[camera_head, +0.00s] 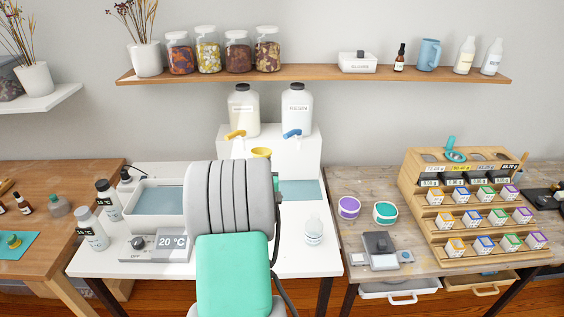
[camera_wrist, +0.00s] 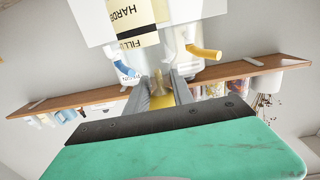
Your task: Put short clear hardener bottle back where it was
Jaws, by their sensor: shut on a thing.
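In the wrist view my gripper (camera_wrist: 160,92) is shut, with something yellow between its fingers. A pale yellow label with the letters "HARD" and "FILL" shows just beyond the fingertips; I take it to be on the hardener bottle (camera_wrist: 124,14), whose full outline is unclear. In the head view my own arm hides the gripper and most of what it holds. A yellow round rim (camera_head: 261,153) shows above the arm, in front of the white stand. A different short clear bottle (camera_head: 313,231) stands upright on the white table, right of my arm.
Two jugs, with a yellow tap (camera_head: 235,134) and a blue tap (camera_head: 292,134), stand on the white stand (camera_head: 308,151). A water bath (camera_head: 158,223) and several white bottles are left. A scale (camera_head: 380,247) and rack (camera_head: 470,215) are right. The white table (camera_head: 316,262) has free room near its front right.

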